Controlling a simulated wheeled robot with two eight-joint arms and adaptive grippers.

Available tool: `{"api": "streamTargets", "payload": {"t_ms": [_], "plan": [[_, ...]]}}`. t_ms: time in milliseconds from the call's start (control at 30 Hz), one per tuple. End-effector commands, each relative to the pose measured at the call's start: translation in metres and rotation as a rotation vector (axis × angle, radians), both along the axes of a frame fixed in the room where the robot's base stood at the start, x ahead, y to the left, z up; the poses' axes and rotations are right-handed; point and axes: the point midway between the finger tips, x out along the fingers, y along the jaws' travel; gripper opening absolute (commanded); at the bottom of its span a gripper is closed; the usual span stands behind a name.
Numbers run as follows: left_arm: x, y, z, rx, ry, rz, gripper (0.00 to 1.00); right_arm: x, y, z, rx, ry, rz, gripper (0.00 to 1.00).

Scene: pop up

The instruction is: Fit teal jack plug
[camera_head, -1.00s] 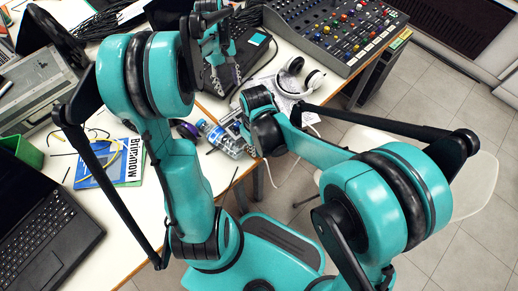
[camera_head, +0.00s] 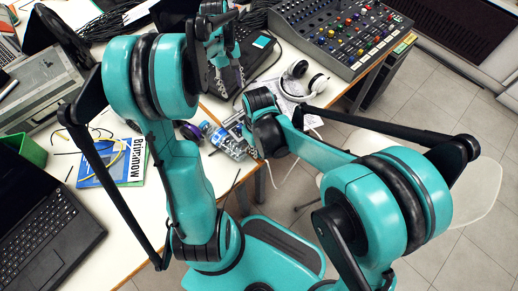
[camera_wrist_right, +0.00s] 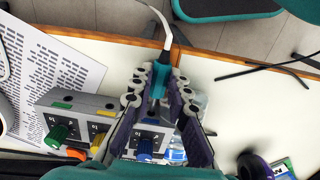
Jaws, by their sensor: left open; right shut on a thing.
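The teal jack plug (camera_wrist_right: 159,82) sits between the fingers of my right gripper (camera_wrist_right: 158,92), which is shut on it. A white cable (camera_wrist_right: 163,32) runs from the plug toward the top of the right wrist view. Just below is a grey box with a blue knob (camera_wrist_right: 145,146); whether the plug touches it or enters a socket cannot be told. Another grey box with a green knob (camera_wrist_right: 57,132) is to its left. In the head view, my right gripper (camera_head: 252,143) is largely hidden by its arm. My left gripper (camera_head: 229,85) is open and empty above the table.
Headphones (camera_head: 302,80) lie on paper near the table edge. A mixer (camera_head: 345,32) stands at the back right. A blue book (camera_head: 112,163), a laptop (camera_head: 45,215) and a grey case (camera_head: 45,85) are on the left. A clear bottle shows near the boxes.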

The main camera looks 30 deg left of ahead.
Motion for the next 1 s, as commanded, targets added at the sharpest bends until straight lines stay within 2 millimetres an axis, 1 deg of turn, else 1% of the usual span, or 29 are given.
{"api": "streamTargets", "payload": {"t_ms": [1000], "plan": [[0.000,0.000,0.000,0.000,0.000,0.000,0.48,0.010,0.029,0.000,0.000,0.000,0.000,0.00]]}}
